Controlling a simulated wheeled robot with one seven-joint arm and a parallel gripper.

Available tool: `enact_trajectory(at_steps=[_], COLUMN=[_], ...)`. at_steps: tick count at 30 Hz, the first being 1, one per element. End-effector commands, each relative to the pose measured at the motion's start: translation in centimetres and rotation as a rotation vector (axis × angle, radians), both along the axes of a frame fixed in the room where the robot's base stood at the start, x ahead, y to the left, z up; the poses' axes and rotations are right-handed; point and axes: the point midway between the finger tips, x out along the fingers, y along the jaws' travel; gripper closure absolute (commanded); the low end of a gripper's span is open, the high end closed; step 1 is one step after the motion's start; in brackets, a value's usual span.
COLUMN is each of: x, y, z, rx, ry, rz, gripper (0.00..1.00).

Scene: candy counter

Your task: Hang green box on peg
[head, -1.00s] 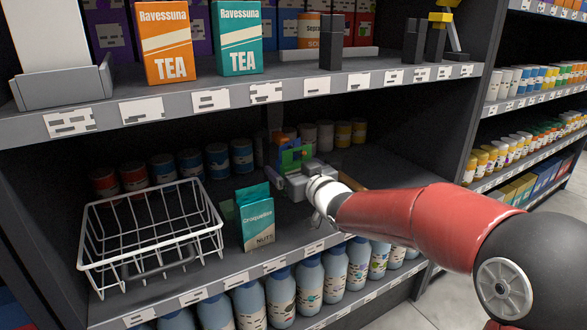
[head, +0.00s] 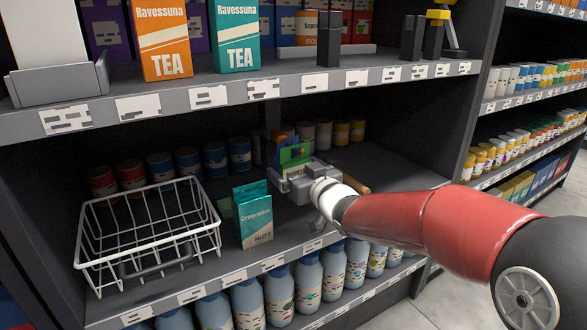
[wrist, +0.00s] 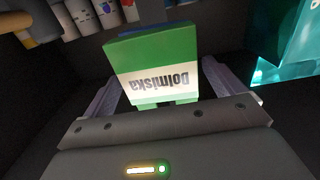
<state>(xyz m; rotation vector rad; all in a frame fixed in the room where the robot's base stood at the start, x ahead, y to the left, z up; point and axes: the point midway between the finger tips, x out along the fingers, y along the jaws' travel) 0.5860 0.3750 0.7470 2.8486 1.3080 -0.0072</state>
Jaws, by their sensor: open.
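The green box (head: 294,153), with a white band reading "Dolmiska", is at the back of the middle shelf bay, just beyond my gripper (head: 286,174). In the wrist view the green box (wrist: 150,50) appears upside down between the two fingers of my gripper (wrist: 160,85). The fingers stand apart, with a visible gap on either side of the box. The peg cannot be made out clearly; the box and gripper hide the area behind them, so I cannot tell whether the box hangs on it.
A teal nuts bag (head: 254,216) stands left of my gripper, close to a white wire basket (head: 150,235). Several cans (head: 215,160) line the back. The upper shelf edge (head: 210,97) runs above my arm. The shelf right of the gripper is mostly clear.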

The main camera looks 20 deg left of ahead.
Motion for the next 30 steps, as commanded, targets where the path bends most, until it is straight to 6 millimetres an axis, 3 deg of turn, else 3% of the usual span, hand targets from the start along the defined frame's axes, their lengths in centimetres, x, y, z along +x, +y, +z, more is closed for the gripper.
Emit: enact_trajectory(at_steps=[30], x=[-3.1], y=[-3.6], z=[0.0], rx=[0.0], ry=[0.0], rz=[0.0], gripper=[0.06])
